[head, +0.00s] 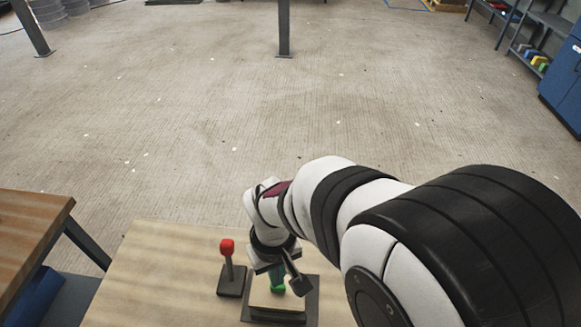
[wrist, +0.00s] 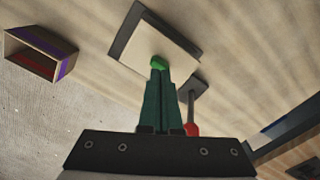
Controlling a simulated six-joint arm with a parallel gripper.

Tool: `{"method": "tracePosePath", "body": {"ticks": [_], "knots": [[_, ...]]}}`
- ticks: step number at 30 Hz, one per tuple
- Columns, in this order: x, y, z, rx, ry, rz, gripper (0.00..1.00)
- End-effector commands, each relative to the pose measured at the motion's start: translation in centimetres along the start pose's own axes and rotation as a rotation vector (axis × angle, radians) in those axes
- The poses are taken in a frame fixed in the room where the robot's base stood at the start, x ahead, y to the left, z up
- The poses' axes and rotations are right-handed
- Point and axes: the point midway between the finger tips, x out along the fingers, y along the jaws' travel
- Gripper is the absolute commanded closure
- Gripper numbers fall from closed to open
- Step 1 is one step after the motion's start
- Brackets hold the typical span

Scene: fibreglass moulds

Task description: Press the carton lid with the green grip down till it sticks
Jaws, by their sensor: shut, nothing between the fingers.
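The carton lid (wrist: 133,50) is a pale, flat square with a green grip (wrist: 158,63) at its middle. It lies over a dark square base (wrist: 123,35), whose edge shows around it. In the head view the lid (head: 262,297) and the dark base (head: 312,300) are partly hidden by my wrist. My gripper (wrist: 158,70) has two green fingers, shut together with nothing between them. The fingertips are at the green grip, seemingly touching it or just above it. I cannot tell if the lid is fully seated.
A red-knobbed lever (head: 227,247) on a dark plate stands just left of the lid on the wooden table (head: 150,270). The wrist view shows an open box with a purple band (wrist: 68,64). Another wooden table (head: 30,235) stands at the left.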

Motion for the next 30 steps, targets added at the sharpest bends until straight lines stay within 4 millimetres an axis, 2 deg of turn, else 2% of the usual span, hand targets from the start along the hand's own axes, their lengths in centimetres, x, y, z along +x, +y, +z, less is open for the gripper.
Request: {"method": "tracePosePath", "body": {"ticks": [30], "knots": [[1.2, 0.0, 0.0, 0.000, 0.000, 0.000, 1.00]]}}
